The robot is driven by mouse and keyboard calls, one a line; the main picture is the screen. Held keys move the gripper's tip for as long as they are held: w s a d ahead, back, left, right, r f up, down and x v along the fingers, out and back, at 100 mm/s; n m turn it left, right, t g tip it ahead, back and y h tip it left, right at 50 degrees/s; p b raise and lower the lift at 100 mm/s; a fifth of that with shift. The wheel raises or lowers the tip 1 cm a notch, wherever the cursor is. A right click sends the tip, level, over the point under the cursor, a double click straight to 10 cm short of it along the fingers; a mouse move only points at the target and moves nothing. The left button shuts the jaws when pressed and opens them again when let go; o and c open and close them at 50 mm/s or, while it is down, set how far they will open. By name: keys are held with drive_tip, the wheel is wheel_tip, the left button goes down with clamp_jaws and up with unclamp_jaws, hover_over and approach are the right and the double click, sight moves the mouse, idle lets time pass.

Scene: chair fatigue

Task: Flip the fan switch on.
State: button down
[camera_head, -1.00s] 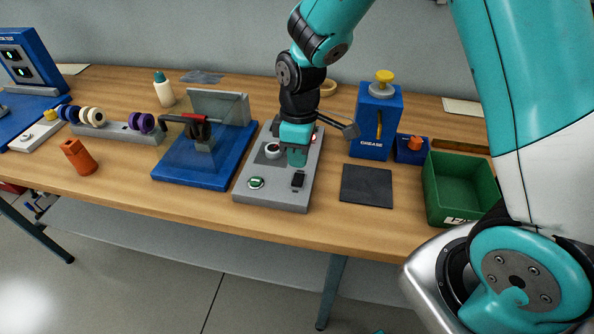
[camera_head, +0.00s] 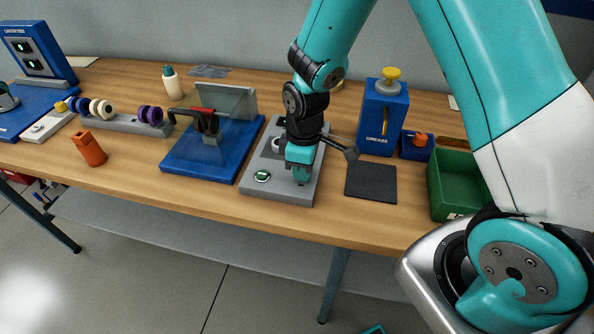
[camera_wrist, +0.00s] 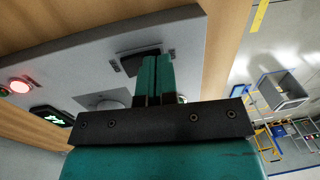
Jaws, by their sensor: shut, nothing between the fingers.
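A grey control panel (camera_head: 252,186) lies on the workbench. My gripper (camera_head: 301,180) is shut and empty, pointing down at the panel's front right part, and it hides the black switch there in the head view. In the wrist view the shut fingers (camera_wrist: 155,62) overlap a black rocker-like switch (camera_wrist: 129,62) on the panel. Whether they touch it I cannot tell. No label is readable, so I cannot confirm that it is the fan switch.
A blue fixture with a clear shield (camera_head: 228,104) stands left of the panel. A dark mat (camera_head: 371,183), a blue grease dispenser (camera_head: 383,118) and a green bin (camera_head: 447,203) stand to the right. A red light (camera_wrist: 20,86) glows on the panel in the wrist view.

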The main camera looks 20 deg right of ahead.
drive_tip(key=shift+w+d, duration=0.1)
drive_tip(key=shift+d, duration=0.1)
drive_tip(key=shift+w+d+r+p, duration=0.25)
drive_tip(key=shift+w+d+p, duration=0.15)
drive_tip(key=shift+w, duration=0.1)
drive_tip(key=shift+r, duration=0.1)
drive_tip(key=r+p, duration=0.3)
drive_tip(key=r, duration=0.2)
drive_tip(key=shift+s+a+p, duration=0.15)
drive_tip(key=shift+a+p, duration=0.05)
drive_tip(key=shift+p, duration=0.15)
wheel_tip(320, 180, up, 9)
drive_tip(key=s+b, duration=0.1)
drive_tip(key=b, duration=0.1)
drive_tip(key=shift+a, duration=0.35)
drive_tip(key=shift+f, duration=0.15)
